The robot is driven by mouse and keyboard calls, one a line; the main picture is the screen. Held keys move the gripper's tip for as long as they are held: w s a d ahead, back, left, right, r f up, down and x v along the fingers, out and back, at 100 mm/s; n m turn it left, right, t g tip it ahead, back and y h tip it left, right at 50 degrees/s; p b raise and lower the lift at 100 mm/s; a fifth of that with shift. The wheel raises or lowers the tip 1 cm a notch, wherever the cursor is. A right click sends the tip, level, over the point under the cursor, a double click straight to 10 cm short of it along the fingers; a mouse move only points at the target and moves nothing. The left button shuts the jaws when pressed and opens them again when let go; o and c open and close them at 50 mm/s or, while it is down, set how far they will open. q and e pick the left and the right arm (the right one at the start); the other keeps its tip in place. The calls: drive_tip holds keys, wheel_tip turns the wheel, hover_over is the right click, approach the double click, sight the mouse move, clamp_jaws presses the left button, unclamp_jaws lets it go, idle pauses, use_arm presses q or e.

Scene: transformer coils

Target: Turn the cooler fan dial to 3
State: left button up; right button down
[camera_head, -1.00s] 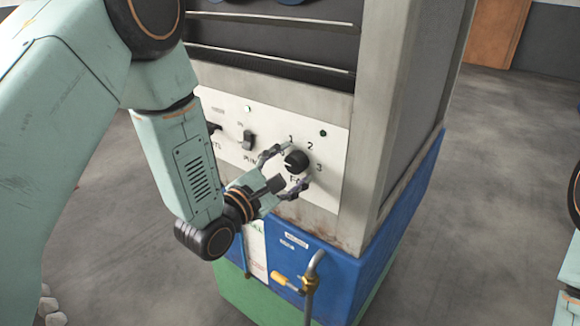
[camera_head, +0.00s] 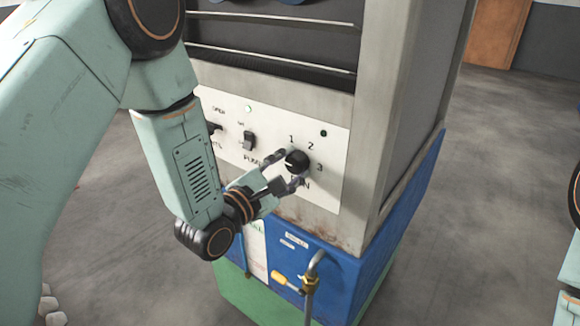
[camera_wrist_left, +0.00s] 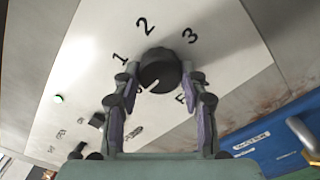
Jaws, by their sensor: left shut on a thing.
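The cooler fan dial (camera_head: 297,161) is a round black knob on the white control panel (camera_head: 326,197), with the numbers 1, 2 and 3 printed around it. In the left wrist view, the dial (camera_wrist_left: 160,70) has a white mark that points to the lower left, off the 1, 2 and 3. My left gripper (camera_head: 290,169) is shut on the dial, one finger on each side. Its fingers also show in the left wrist view (camera_wrist_left: 160,76) and partly cover the lettering below the dial. My right gripper is not in view.
A black switch (camera_head: 249,141) and another control (camera_head: 213,128) are left of the dial. A green lamp (camera_head: 248,109) and a dark lamp (camera_head: 323,133) sit above. A pipe with a yellow-handled valve (camera_head: 287,281) stands in front of the blue base (camera_head: 345,275).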

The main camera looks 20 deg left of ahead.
use_arm(q)
drive_tip(key=m, duration=0.4)
drive_tip(key=shift+r+m, duration=0.15)
drive_tip(key=shift+m, duration=0.15)
drive_tip(key=m, duration=0.9)
drive_tip(key=shift+m, duration=0.4)
drive_tip(key=m, duration=0.4)
drive_tip(key=shift+d+m, duration=0.1)
drive_tip(key=shift+m, duration=0.2)
drive_tip(key=m, duration=0.4)
drive_tip(key=shift+s+f+m, duration=0.1)
drive_tip(key=shift+f+m, duration=0.1)
drive_tip(key=shift+m, duration=0.1)
drive_tip(key=m+b, duration=0.1)
drive_tip(key=m, duration=0.2)
drive_tip(key=shift+m, duration=0.3)
drive_tip(key=m, duration=0.4)
drive_tip(key=shift+f+b, duration=0.1)
drive_tip(key=shift+b, duration=0.3)
drive_tip(key=shift+m+b, duration=0.4)
drive_tip(key=shift+m, duration=1.7)
